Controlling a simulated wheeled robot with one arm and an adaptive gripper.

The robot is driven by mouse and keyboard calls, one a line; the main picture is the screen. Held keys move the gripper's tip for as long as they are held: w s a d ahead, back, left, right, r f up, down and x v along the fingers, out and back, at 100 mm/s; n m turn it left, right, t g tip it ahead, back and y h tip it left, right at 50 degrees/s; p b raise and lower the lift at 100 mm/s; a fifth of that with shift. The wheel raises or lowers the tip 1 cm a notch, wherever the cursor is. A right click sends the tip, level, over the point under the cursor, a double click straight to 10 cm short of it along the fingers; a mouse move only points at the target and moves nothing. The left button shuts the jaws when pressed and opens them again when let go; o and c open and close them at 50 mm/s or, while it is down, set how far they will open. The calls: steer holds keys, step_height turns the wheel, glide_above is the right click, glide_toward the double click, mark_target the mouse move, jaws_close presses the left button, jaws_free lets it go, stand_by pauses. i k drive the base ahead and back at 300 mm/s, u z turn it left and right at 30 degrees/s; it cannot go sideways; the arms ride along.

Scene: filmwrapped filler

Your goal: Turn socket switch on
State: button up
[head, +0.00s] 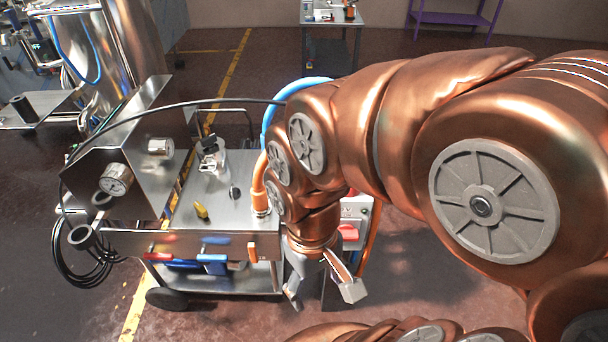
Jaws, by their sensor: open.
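A light grey box with a red switch (348,232), which looks like the socket switch, is at the right end of the steel cart. My arm and gripper hide part of this box, and I cannot tell the switch's position. My gripper (325,288) points downward with its two fingers spread apart and nothing between them. In the picture it is below and slightly left of the red switch. I see no contact with the switch, but the depth between them is hard to judge.
The steel cart (215,205) carries a gauge panel (125,160), a yellow part (201,211) and an orange hose fitting (259,200). Red and blue handles (212,262) stick out in front. A small table (331,30) and purple rack (455,18) stand behind. Floor at lower right is clear.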

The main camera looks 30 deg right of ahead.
mark_target(350, 234)
steer(key=z, duration=0.3)
steer(key=k, duration=1.1)
steer(key=u, duration=1.25)
steer(key=k, duration=0.5)
steer(key=u, duration=0.25)
